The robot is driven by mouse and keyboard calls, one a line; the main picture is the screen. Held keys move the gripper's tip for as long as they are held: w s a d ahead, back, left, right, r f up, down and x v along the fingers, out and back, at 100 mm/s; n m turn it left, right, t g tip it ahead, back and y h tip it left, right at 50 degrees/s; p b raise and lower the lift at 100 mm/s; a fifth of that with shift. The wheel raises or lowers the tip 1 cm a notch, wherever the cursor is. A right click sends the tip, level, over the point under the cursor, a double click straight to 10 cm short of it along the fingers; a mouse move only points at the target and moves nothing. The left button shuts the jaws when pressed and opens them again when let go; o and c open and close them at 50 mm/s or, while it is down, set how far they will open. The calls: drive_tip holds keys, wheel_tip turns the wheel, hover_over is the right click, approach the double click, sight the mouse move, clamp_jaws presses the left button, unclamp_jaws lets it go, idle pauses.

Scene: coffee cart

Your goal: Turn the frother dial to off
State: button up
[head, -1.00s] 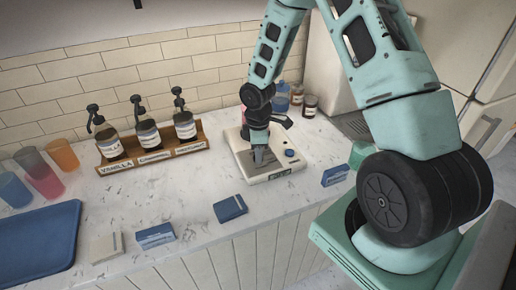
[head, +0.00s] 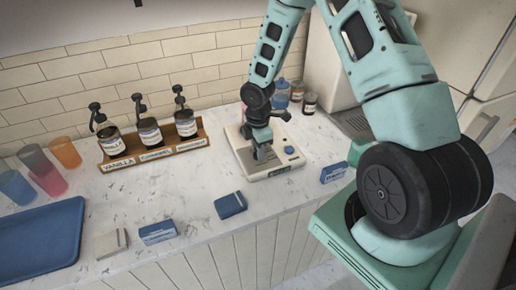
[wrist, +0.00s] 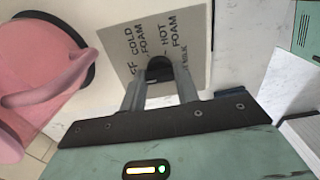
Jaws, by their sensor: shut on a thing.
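The frother is a cream-coloured flat machine (head: 245,160) on the counter. Its dial is a small dark round knob (wrist: 159,67) on a grey label plate (wrist: 196,45). The plate reads COLD FOAM and HOT FOAM, with a partly cut-off word like OFF at the left. My gripper (wrist: 160,88) points at the plate with its two fingers closed on the dial's sides. In the head view my gripper (head: 265,152) is down on the frother and hides the dial. The dial's pointer direction cannot be read.
A pink pitcher (wrist: 38,75) stands close left of my gripper in the wrist view. A blue knob (head: 289,150) is on the machine's right. Syrup bottles in a wooden rack (head: 190,145) stand left. Small boxes, including a blue one (head: 230,205), lie along the front edge.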

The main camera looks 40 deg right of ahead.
drive_tip(key=shift+w, duration=0.15)
drive_tip(key=o, duration=1)
wheel_tip(320, 180, up, 18)
drive_tip(key=shift+f+b, duration=0.25)
drive_tip(key=shift+b, duration=0.3)
drive_tip(key=s+a+m+b, duration=0.2)
drive_tip(key=s+a, duration=0.6)
drive_tip(key=a, duration=0.3)
drive_tip(key=s+a+m+b, duration=0.2)
drive_tip(key=s+a, duration=0.5)
drive_tip(key=a, duration=0.3)
drive_tip(key=s+a+m, duration=0.1)
drive_tip(key=s, duration=0.2)
drive_tip(key=s+a+f+m+b, duration=0.1)
drive_tip(key=s, duration=0.2)
drive_tip(key=s+a+m, duration=0.1)
drive_tip(key=s, duration=0.2)
drive_tip(key=shift+s+a+f+y, duration=0.25)
drive_tip(key=shift+a+f+y, duration=0.05)
drive_tip(key=shift+a, duration=0.1)
